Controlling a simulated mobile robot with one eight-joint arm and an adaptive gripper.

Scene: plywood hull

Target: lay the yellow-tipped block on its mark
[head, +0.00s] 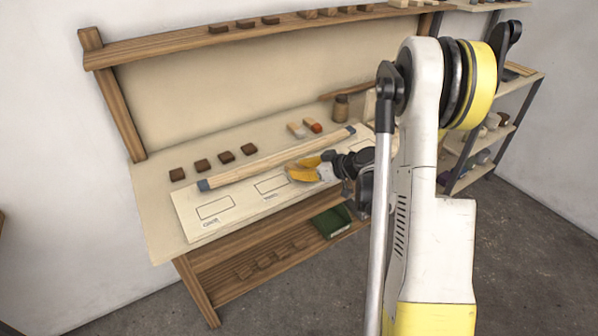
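My gripper (296,172) is over the right part of a pale sheet (240,206) on the bench. Its end shows yellow-orange parts, small and partly overlapped, so I cannot tell whether its fingers are apart or hold something. Two outlined rectangular marks show on the sheet, a left mark (215,208) and a middle mark (271,185), each with a small label. I cannot make out a yellow-tipped block for sure. Behind the gripper lie a pale block (295,130) and a block with an orange-red tip (312,126).
A long wooden bar (270,161) with dark ends lies behind the sheet. Several dark brown blocks (202,165) stand at the back left. A brown jar (341,108) stands at the back right. A green bin (331,221) sits on the lower shelf. My arm covers the bench's right end.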

